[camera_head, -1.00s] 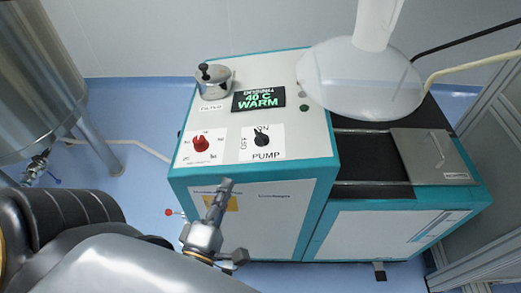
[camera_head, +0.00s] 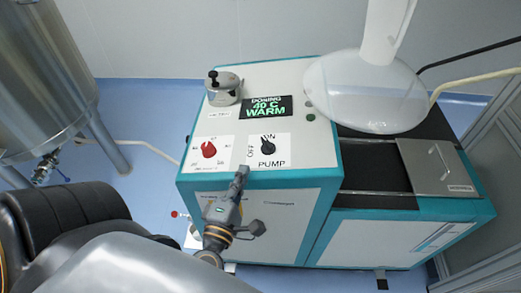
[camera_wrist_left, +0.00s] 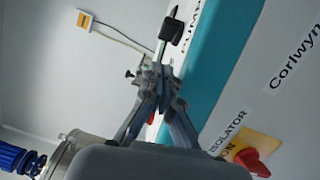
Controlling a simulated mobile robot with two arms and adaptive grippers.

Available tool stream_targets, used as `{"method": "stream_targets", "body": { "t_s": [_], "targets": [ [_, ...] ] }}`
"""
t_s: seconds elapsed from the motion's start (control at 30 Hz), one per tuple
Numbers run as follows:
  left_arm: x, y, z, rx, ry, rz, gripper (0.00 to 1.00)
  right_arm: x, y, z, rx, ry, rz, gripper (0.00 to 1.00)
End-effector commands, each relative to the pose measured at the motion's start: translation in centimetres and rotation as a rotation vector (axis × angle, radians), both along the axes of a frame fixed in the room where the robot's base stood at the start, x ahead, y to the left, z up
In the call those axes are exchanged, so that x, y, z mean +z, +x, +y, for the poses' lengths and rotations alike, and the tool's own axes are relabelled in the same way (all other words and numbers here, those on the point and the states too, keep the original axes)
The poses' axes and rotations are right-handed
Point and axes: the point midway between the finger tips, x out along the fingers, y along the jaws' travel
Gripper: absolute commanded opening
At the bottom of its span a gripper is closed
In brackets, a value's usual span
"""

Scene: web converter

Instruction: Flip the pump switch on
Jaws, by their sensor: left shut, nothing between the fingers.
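The pump switch (camera_head: 268,147) is a black rotary knob on a white plate marked OFF, ON and PUMP, on the machine's sloping top panel. Its pointer leans up and slightly left; I cannot tell its exact setting. My left gripper (camera_head: 243,170) is shut and empty, with its tips near the panel's front edge, below and left of the knob. In the left wrist view the shut fingers (camera_wrist_left: 157,78) are apart from the black knob (camera_wrist_left: 172,30), which stands beyond them. My right gripper is not in view.
A red knob (camera_head: 208,149) sits left of the pump switch. Behind are a lit display (camera_head: 265,107) and a metal filter cap (camera_head: 224,88). A translucent funnel vessel (camera_head: 365,88) stands to the right. A red isolator knob (camera_wrist_left: 252,162) is on the front face.

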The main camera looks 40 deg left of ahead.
Motion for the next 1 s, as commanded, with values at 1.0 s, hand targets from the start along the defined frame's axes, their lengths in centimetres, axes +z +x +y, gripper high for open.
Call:
{"method": "stream_targets", "body": {
  "t_s": [1.0],
  "targets": [
    [0.8, 6.8, -0.5, 0.009, -0.001, 0.002, 0.0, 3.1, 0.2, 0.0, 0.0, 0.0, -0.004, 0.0]
  ]
}}
